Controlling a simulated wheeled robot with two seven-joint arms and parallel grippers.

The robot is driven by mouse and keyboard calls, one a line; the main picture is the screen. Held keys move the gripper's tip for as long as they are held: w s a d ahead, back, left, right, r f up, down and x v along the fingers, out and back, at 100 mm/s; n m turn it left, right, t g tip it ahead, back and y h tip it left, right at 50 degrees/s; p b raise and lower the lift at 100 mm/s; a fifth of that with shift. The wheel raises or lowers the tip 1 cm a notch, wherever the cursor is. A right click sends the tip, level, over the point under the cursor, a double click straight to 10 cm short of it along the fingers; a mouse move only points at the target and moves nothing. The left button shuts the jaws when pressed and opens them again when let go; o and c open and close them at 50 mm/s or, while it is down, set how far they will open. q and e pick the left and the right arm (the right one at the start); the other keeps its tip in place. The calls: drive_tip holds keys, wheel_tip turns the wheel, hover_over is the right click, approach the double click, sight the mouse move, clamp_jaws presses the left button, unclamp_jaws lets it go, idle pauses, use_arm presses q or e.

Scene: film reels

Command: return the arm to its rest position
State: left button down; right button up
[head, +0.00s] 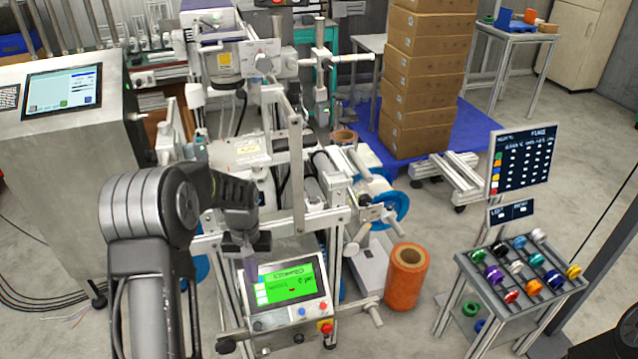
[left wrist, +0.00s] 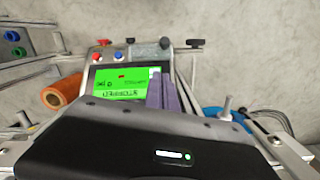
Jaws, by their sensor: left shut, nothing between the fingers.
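My left arm comes in from the lower left of the head view and bends to the right at its elbow. My left gripper (head: 249,268) points down in front of the machine's green-screen control panel (head: 285,284). In the left wrist view its purple-grey fingers (left wrist: 166,92) are together, with nothing between them, and they overlap the right part of the green screen (left wrist: 120,83). I cannot tell whether the fingers touch the panel. My right gripper is in neither view.
The white machine frame (head: 322,215) stands close around the gripper. An orange roll (head: 405,285) stands on the floor to its right. A rack (head: 480,290) with several coloured reels is at the lower right. A steel cabinet with a screen (head: 62,90) is at the left.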

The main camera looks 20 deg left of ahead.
use_arm(q)
drive_tip(key=d+f+m+t+h, duration=0.15)
drive_tip(key=d+f+t, duration=0.25)
drive_tip(key=d+f, duration=0.8)
drive_tip(key=s+d+f+g+h, duration=0.1)
drive_tip(key=s+d+f, duration=0.1)
drive_tip(key=s+d, duration=0.7)
drive_tip(key=s+d+f+m+g+h, duration=0.1)
drive_tip(key=s+d+f, duration=0.2)
drive_tip(key=s+d, duration=0.6)
drive_tip(key=s, duration=0.4)
drive_tip(key=shift+s+f+g, duration=0.2)
drive_tip(key=shift+s+g, duration=0.1)
drive_tip(key=shift+g, duration=0.1)
drive_tip(key=shift+h, duration=0.25)
